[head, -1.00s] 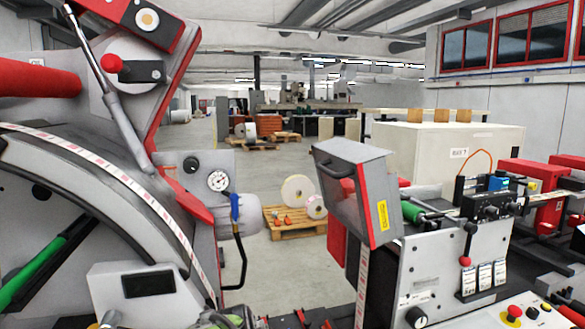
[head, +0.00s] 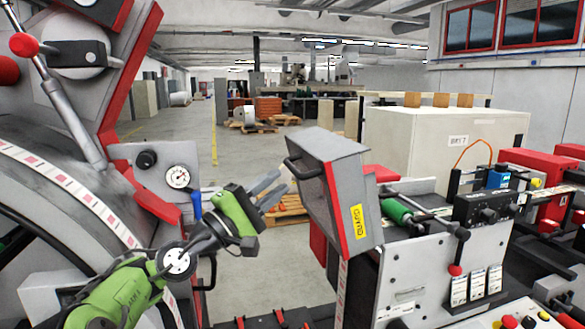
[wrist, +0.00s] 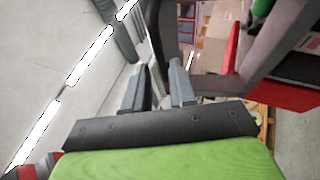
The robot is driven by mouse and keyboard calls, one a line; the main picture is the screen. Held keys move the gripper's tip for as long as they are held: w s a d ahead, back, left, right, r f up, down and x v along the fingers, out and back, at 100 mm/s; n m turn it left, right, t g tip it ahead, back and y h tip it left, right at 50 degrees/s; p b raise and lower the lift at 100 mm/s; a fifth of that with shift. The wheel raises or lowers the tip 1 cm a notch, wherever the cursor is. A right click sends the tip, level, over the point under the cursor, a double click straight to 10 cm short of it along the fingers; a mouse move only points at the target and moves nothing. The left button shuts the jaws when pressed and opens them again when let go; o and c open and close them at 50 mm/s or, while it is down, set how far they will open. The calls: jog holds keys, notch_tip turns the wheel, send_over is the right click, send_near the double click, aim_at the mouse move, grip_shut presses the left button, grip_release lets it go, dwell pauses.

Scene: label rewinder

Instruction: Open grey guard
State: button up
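The grey guard (head: 345,195) is a box with a red edge and a yellow label, at the upper left of the machine on the right. It appears closed, tilted over the machine's front. Its black handle (head: 303,170) sticks out on the left face. My gripper (head: 273,189) is just left of the handle and slightly below it, apart from it in the head view. In the wrist view my gripper (wrist: 159,88) shows two fingers with a gap between them and nothing clearly held. A dark bar, probably the handle, shows just beyond the fingers there.
A large grey machine with a red-and-white label web (head: 75,190) and a pressure gauge (head: 178,177) stands at left, close to my arm. A green roller (head: 396,211) and a control block (head: 487,208) lie right of the guard. Open floor lies behind.

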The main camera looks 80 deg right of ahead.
aim_at(294, 166)
jog(key=x, duration=0.6)
jog(key=shift+p, duration=0.3)
grip_shut()
